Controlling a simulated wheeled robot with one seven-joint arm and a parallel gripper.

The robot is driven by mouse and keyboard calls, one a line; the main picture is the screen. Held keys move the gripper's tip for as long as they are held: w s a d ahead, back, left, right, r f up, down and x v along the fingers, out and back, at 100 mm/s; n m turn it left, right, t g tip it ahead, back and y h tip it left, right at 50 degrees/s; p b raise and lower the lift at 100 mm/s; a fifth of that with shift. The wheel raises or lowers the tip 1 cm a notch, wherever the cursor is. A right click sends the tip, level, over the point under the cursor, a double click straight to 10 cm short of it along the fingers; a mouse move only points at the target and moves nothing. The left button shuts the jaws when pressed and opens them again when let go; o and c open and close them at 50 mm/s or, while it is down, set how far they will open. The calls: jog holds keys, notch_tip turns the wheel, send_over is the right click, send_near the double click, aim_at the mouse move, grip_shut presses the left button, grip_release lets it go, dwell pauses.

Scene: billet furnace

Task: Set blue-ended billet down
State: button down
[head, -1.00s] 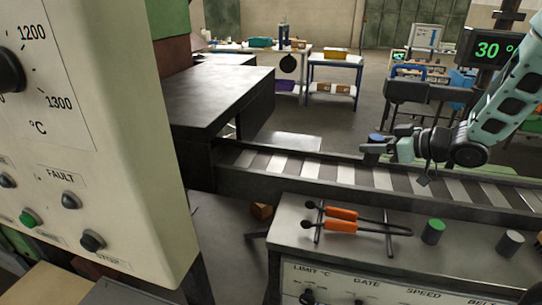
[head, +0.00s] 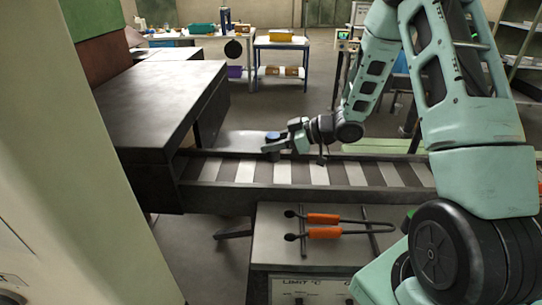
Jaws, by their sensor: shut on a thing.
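My gripper (head: 277,145) is over the far side of the slatted conveyor (head: 325,174), near its middle. It is shut on the blue-ended billet (head: 272,135), whose blue end shows above the jaws. The lower part of the billet is hidden behind the gripper. I cannot tell whether the billet touches the conveyor or hangs above it.
The dark furnace table (head: 165,95) stands to the left of the conveyor. A bench (head: 275,240) in front carries orange-handled tongs (head: 323,218). A control cabinet (head: 60,150) fills the left edge. The visible conveyor slats are bare.

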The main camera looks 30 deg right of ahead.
aim_at(273, 156)
jog(key=shift+f+p, duration=0.45)
jog(key=shift+f, duration=1.8)
jog(key=shift+f, duration=0.15)
jog(key=c, duration=0.9)
grip_release()
jog(key=shift+f, duration=0.1)
